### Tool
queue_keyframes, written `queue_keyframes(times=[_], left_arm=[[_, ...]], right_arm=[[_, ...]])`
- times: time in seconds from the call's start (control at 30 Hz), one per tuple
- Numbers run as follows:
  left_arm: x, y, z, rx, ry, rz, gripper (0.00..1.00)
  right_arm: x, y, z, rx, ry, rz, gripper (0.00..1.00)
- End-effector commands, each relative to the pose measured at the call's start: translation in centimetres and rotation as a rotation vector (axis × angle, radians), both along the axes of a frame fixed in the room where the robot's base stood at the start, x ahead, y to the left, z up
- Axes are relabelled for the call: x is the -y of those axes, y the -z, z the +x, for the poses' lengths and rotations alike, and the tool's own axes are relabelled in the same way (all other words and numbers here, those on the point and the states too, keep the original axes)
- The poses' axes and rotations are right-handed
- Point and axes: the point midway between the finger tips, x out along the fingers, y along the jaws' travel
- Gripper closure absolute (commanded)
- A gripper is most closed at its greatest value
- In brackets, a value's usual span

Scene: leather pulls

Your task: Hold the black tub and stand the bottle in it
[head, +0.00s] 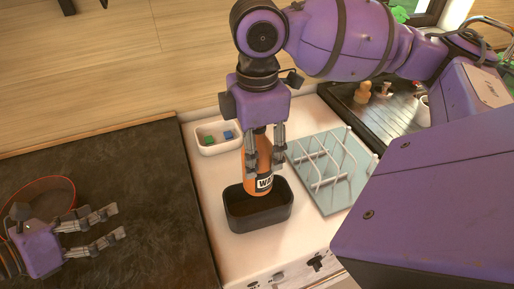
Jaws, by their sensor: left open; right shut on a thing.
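The black tub (262,220) stands on the white counter, in front of the white tray. My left gripper (121,222) is open and empty over the dark counter at the left, well apart from the tub.
A white tray (205,143) with a green and a blue block is behind the tub. A pale rack (333,170) stands right of it. The dark counter (130,165) has free room.

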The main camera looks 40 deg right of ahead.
Motion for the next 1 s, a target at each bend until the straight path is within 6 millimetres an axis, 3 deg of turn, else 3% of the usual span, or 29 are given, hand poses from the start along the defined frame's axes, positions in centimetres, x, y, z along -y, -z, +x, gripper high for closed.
queue_keyframes(times=[0.03,0.3,0.5,0.7,1.0], left_arm=[[2.4,0.8,-0.9,0.018,0.049,0.011,0.01],[14.0,3.9,-6.5,0.163,0.325,0.090,0.01],[20.4,4.2,-10.3,0.279,0.491,0.124,0.01],[23.3,4.1,-12.2,0.342,0.568,0.139,0.01],[25.8,5.2,-12.5,0.348,0.580,0.139,0.01]], right_arm=[[0.0,0.0,0.0,0.000,0.000,0.000,0.79],[0.0,0.0,0.0,0.001,0.000,0.000,0.79],[0.0,0.0,0.0,0.001,0.000,0.000,0.79],[0.0,0.0,0.0,0.001,0.000,0.000,0.79],[0.0,0.0,0.0,0.001,0.000,0.000,0.79]])
